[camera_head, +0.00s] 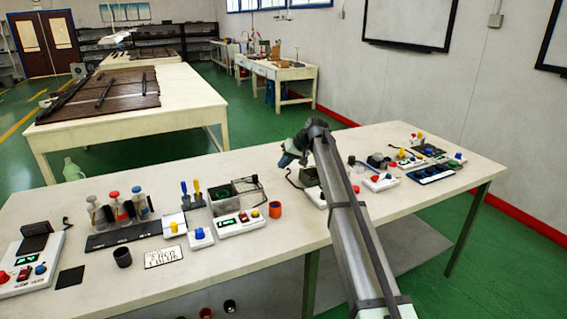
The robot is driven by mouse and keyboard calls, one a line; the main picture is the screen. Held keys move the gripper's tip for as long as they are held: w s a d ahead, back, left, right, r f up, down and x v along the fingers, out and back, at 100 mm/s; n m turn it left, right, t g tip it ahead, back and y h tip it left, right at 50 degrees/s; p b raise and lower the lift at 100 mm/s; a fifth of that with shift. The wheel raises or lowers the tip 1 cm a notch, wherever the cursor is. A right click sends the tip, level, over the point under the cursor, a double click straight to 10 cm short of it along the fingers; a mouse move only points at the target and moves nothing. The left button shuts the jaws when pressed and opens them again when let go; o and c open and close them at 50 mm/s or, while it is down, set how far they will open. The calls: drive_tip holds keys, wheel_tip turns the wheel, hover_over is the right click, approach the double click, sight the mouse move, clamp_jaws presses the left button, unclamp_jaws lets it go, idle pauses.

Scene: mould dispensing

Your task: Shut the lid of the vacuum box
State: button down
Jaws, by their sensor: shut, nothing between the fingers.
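The likely vacuum box (222,207) stands on the near table, left of my arm. It is a grey box with a dark green inside, on a white base with a red and a yellow knob. Its dark-framed, see-through lid (252,190) appears raised and tilted to the right. My gripper (287,161) is in the air to the right of the lid, apart from it, pointing down and left. It looks shut and empty; its fingertips are small and dark here.
An orange cup (275,209) stands right of the box. Two blue and yellow tools (192,193) and a rack of bottles (120,207) are to its left. My arm partly hides a device (309,175). More devices (430,172) fill the right end.

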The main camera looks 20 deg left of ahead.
sight(239, 189)
drive_tip(key=s+a+f, duration=0.1)
drive_tip(key=a+f, duration=0.4)
drive_tip(key=a, duration=0.2)
drive_tip(key=shift+s+a+f, duration=0.25)
drive_tip(key=shift+s+f, duration=0.05)
drive_tip(key=shift+s, duration=0.05)
drive_tip(key=s+a, duration=0.7)
drive_tip(key=shift+s+a, duration=0.3)
drive_tip(key=shift+s, duration=0.05)
